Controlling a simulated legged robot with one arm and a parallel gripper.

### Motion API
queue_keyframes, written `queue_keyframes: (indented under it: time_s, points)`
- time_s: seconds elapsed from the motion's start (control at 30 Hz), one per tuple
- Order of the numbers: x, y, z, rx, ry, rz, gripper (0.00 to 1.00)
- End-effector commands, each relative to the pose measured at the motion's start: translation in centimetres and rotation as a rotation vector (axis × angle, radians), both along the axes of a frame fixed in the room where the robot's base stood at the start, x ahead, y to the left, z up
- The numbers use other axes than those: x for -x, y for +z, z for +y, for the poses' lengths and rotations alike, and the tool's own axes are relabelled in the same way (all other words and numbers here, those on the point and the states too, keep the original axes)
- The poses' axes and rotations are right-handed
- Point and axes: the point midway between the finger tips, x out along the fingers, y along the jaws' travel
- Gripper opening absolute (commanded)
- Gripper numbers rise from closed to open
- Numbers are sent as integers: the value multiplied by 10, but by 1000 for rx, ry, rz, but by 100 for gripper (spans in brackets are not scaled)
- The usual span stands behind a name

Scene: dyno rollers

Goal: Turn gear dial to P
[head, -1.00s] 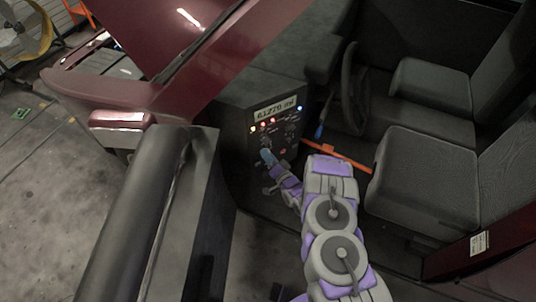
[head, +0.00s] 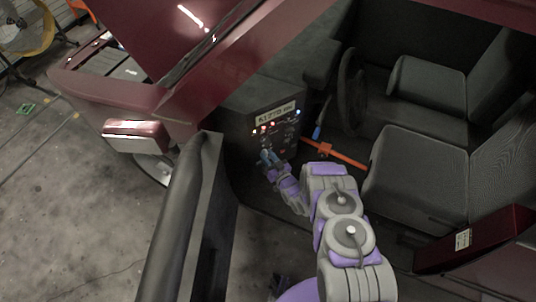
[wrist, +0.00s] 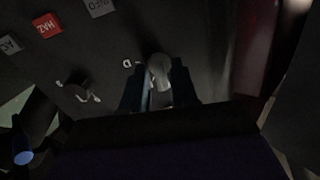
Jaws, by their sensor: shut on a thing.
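The control panel (head: 276,125) with its display and small lights stands inside the red car, left of the steering wheel. In the wrist view, a grey rounded dial (wrist: 159,72) sits between the two dark fingers of my gripper (wrist: 160,88), which is shut on it. A pale letter, seemingly a D, shows just left of the dial; other marks around it are hidden or too dark to read. In the head view, my gripper (head: 268,158) is at the lower left of the panel and covers the dial.
A second dark knob (wrist: 77,90) is left of the held dial, below a red HAZ button (wrist: 47,25). The open car door (head: 180,220) is close on the left. Seats (head: 420,185), a steering wheel (head: 352,90) and an orange bar (head: 345,158) are to the right.

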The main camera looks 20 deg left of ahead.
Motion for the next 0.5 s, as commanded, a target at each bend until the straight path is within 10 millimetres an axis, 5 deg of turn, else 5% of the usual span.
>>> queue_keyframes:
  time_s: [0.5]
  points:
    - [1, -3, -1, 74, 0, -79, 0]
